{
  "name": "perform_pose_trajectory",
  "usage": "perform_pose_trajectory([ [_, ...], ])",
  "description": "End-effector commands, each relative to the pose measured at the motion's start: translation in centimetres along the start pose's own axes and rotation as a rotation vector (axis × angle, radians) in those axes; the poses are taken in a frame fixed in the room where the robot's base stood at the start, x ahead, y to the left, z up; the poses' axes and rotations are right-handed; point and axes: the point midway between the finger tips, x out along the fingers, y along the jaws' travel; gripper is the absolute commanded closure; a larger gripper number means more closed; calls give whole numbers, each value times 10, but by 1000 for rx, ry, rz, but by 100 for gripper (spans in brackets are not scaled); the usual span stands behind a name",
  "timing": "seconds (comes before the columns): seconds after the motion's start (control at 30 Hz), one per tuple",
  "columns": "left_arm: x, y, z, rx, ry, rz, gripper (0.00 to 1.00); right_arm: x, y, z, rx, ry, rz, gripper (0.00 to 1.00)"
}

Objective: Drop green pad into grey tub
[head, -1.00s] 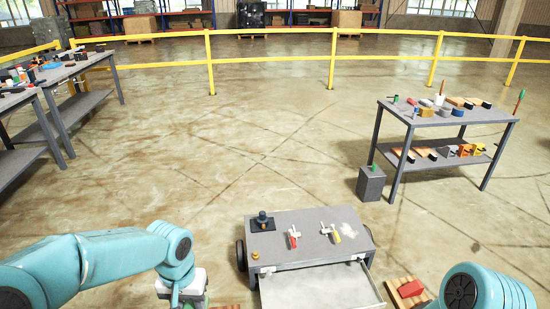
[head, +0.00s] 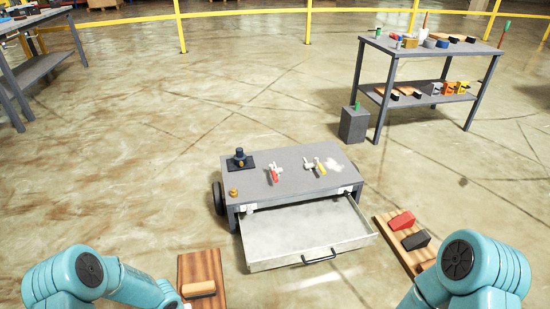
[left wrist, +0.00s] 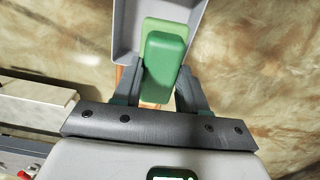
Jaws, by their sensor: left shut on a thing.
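The green pad (left wrist: 165,48) is in the left wrist view, a rounded block with a lighter green top. My left gripper (left wrist: 161,78) is shut on it, one dark finger at each side. Behind the pad in that view is a grey tub (left wrist: 126,35) with pale rims, partly covered by the pad; its inside shows beside the pad. I cannot tell how far the pad is above it. In the head view my left gripper and this tub do not show. My right arm is at the bottom right, its gripper out of frame.
A low grey cart (head: 295,163) with an open drawer (head: 305,232) stands mid-view. Wooden boards with blocks lie left (head: 202,267) and right (head: 392,237) of the drawer. A tool table (head: 430,50) and a grey bin (head: 354,125) stand at upper right. Open floor lies at left.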

Motion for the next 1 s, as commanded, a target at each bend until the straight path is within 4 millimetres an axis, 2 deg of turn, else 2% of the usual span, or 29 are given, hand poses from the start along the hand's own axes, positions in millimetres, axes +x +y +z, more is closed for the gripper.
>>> perform_pose_trajectory([
  [0.03,18,0,4,-3,-1,0,86,11,4,0,0,1,0,0],
  [0.6,81,2,9,-12,1,-1,86,31,14,-6,13,13,1,0],
  [0.77,88,2,9,-13,2,-1,86,33,16,-6,15,16,2,0],
  [1.0,89,1,9,-12,2,-1,86,32,16,-7,15,16,2,0],
])
